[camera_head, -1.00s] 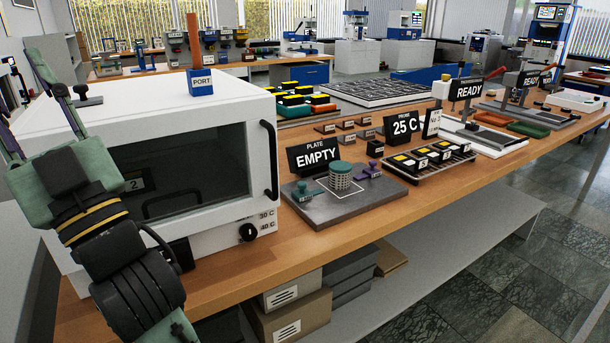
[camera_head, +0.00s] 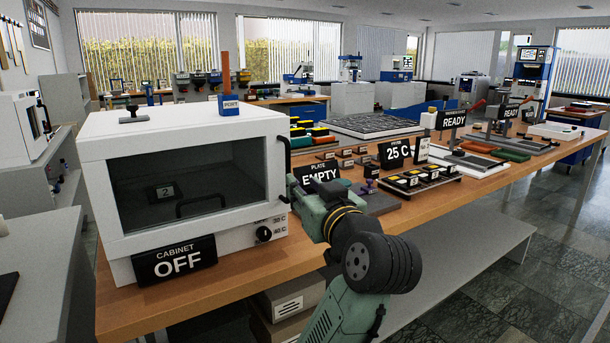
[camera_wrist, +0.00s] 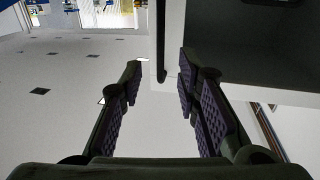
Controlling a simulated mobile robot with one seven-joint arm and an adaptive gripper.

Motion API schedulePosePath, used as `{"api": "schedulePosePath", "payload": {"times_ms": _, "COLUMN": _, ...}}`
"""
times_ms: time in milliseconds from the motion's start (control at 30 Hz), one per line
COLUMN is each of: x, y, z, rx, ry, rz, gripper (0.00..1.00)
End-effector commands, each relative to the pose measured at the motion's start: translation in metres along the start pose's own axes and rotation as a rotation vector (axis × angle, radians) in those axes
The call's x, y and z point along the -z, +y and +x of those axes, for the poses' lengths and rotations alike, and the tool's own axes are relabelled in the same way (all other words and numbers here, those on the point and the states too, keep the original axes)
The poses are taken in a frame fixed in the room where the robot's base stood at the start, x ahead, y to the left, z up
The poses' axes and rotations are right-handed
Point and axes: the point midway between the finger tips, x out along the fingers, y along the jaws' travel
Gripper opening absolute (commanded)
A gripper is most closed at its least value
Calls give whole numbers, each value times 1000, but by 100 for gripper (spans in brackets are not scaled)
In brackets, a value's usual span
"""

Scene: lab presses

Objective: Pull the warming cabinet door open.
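The warming cabinet (camera_head: 92,165) is a white box on the wooden bench, at the left of the head view. Its door has a dark glass window (camera_head: 200,180) and looks shut. A vertical black handle (camera_head: 286,165) runs along the door's right edge; it also shows in the wrist view (camera_wrist: 161,45). My gripper (camera_wrist: 160,78) is open and empty, its two padded fingers spread. In the wrist view the handle's end lies between the fingertips, apparently just beyond them. In the head view my green and black arm stands right of the handle, and the fingers are hard to make out.
A sign reading CABINET OFF (camera_head: 176,262) and a black knob (camera_head: 264,233) sit below the door. A blue PORT block (camera_head: 229,106) is on the cabinet's top. Open floor lies in front.

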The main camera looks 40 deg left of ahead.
Motion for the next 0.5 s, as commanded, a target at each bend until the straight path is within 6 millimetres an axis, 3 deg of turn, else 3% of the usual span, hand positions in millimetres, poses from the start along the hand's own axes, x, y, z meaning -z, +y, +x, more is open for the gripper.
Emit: {"api": "schedulePosePath", "payload": {"times_ms": 500, "x": 3, "y": -1, "z": 86, "rx": 2, "ry": 0, "rz": 1, "gripper": 30}}
